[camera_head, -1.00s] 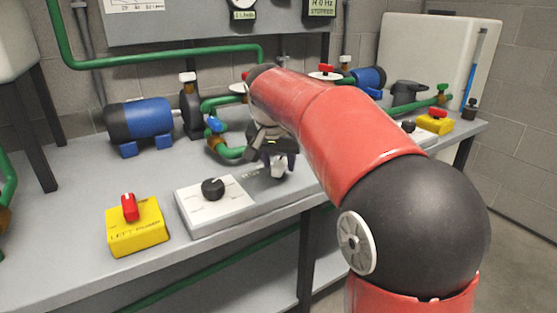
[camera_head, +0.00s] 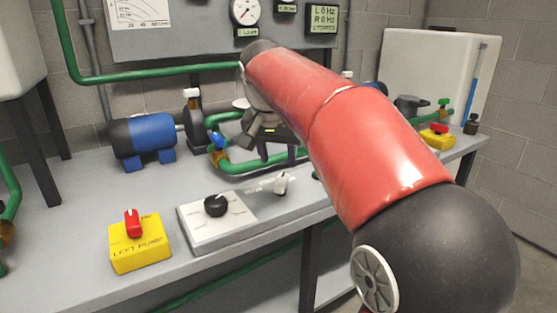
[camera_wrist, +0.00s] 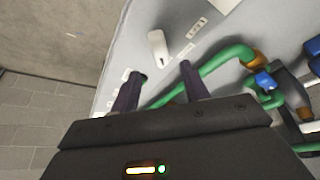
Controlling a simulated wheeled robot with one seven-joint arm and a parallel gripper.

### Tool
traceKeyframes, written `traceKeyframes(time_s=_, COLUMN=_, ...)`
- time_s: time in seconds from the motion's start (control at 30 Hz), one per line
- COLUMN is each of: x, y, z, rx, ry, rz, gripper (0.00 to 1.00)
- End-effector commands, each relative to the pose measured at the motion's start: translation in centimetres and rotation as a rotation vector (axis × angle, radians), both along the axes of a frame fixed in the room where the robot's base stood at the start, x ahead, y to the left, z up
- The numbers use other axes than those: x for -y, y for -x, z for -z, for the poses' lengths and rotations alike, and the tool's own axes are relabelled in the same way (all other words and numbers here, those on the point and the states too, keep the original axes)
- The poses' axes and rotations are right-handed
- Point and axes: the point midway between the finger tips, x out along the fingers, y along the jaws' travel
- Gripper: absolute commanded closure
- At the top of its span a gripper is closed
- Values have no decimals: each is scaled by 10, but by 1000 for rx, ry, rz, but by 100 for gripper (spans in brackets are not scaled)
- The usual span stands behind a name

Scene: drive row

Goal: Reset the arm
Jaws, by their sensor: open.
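My gripper (camera_head: 281,158) is held above the bench, beside the green pipework, with my red arm reaching in from the right. In the wrist view its two dark fingers (camera_wrist: 157,92) stand apart with nothing held between them. Beyond the fingers are the grey bench top and a small white handle (camera_wrist: 158,46). The head view also shows a white handle (camera_head: 281,184) below the gripper, near the white panel with a black knob (camera_head: 215,206). My arm hides part of the bench behind it.
A yellow left-power box with a red switch (camera_head: 139,250) sits at the bench's front left. A blue motor (camera_head: 150,136) stands behind it. A green pipe (camera_head: 160,75) crosses the back. Another yellow switch box (camera_head: 437,140) is at the right.

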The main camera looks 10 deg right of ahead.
Motion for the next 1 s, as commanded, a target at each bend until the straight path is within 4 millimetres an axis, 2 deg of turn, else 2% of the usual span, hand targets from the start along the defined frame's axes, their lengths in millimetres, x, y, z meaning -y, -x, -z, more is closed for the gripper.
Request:
traceKeyframes(time_s=0.23, x=0, y=2, z=0, rx=1, ry=1, rz=-3, gripper=55)
traceKeyframes(time_s=0.37, x=4, y=22, z=3, rx=4, ry=1, rz=-42, gripper=55)
traceKeyframes(time_s=0.47, x=9, y=58, z=12, rx=10, ry=2, rz=-112, gripper=55)
traceKeyframes(time_s=0.57, x=14, y=104, z=32, rx=23, ry=3, rz=-199, gripper=55)
traceKeyframes(time_s=0.7, x=18, y=167, z=72, rx=47, ry=7, rz=-318, gripper=55)
traceKeyframes(time_s=0.8, x=19, y=205, z=104, rx=67, ry=11, rz=-385, gripper=55)
traceKeyframes(time_s=0.9, x=19, y=232, z=132, rx=83, ry=18, rz=-438, gripper=55)
traceKeyframes(time_s=1.0, x=18, y=249, z=151, rx=94, ry=21, rz=-468, gripper=55)
